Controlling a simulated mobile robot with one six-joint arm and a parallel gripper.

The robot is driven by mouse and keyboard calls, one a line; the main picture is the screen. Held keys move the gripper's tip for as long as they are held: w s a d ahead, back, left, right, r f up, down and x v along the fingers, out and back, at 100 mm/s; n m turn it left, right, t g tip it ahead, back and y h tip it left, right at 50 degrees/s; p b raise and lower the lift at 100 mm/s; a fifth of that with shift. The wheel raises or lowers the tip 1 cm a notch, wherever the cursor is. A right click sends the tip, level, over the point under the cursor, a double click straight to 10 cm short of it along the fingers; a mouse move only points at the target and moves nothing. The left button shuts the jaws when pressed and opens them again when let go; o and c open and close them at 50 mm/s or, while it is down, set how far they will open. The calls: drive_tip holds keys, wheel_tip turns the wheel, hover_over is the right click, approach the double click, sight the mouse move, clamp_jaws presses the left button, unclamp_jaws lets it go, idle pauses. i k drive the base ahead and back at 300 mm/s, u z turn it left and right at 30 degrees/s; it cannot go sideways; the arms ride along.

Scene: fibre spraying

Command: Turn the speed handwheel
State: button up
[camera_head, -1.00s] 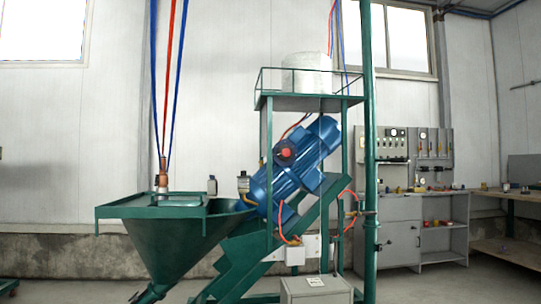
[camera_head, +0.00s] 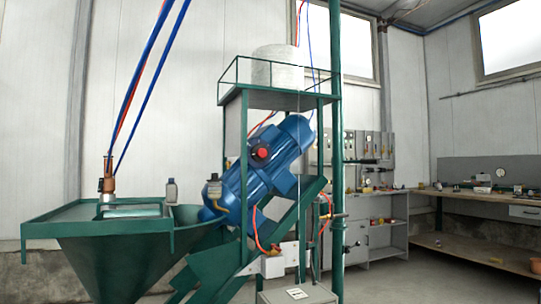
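A round dark wheel with a red centre (camera_head: 261,153) sits on the side of the blue motor (camera_head: 285,145); it looks like the speed handwheel, though it is small in this view. The motor is mounted at a tilt in a green steel frame (camera_head: 244,180). My gripper and arm are not in view. Nothing is seen touching the wheel.
A green hopper (camera_head: 110,265) with a flat rim juts out at the left front. A grey box (camera_head: 298,294) stands low before the frame. A green post (camera_head: 337,200) rises right of the motor. A workbench (camera_head: 480,197) lines the right wall, with open floor before it.

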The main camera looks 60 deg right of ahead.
sight(259, 153)
drive_tip(key=z, duration=0.65)
drive_tip(key=i, duration=0.95)
drive_tip(key=z, duration=0.5)
